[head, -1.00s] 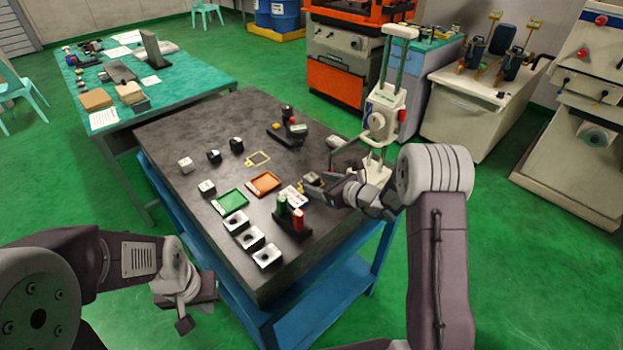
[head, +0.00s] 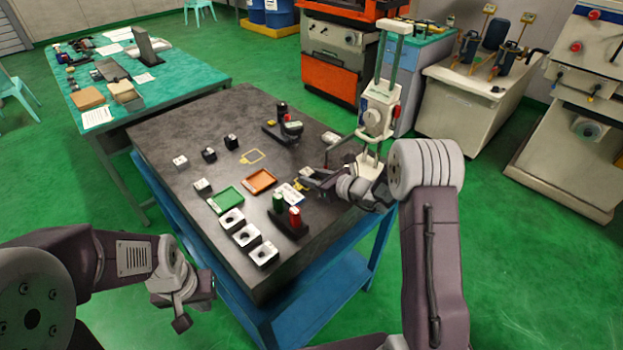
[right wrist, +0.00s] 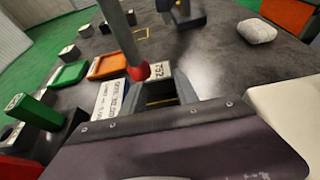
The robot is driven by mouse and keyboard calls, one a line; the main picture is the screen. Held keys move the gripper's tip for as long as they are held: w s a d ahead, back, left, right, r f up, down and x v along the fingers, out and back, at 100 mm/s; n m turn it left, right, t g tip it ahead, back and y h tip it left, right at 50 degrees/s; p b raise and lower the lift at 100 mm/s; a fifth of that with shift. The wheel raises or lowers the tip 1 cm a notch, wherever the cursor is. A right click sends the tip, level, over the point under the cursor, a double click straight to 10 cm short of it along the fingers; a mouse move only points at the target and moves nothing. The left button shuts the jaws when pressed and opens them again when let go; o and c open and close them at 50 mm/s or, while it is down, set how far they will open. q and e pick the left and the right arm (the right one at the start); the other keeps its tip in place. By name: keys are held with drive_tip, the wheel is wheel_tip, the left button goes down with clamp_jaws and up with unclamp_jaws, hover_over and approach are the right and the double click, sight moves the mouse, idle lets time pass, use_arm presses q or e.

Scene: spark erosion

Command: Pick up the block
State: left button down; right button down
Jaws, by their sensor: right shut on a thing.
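My right gripper (head: 306,175) is over the right part of the dark table, beside the white press stand. It is shut on a small pale block (right wrist: 156,69) marked with dark digits that look like 752. In the right wrist view the block sits at the fingertips, between dark fingers, partly hidden by them. Whether it touches the table is hard to tell. My left gripper (head: 190,305) hangs low at the left, off the table's front edge, away from the objects; its jaw opening is unclear.
A green tray (head: 226,200), an orange tray (head: 261,181) and a red-and-green holder (head: 288,220) are near. White blocks line the front. A yellow outline (head: 253,157) lies on clear tabletop.

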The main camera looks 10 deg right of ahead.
drive_tip(key=r, duration=0.2)
drive_tip(key=shift+s+d+r, duration=0.35)
drive_tip(key=shift+s+r, duration=0.05)
drive_tip(key=s+d+b, duration=0.2)
drive_tip(key=s+d, duration=0.7)
drive_tip(key=s, duration=0.5)
drive_tip(key=shift+s+d, duration=0.15)
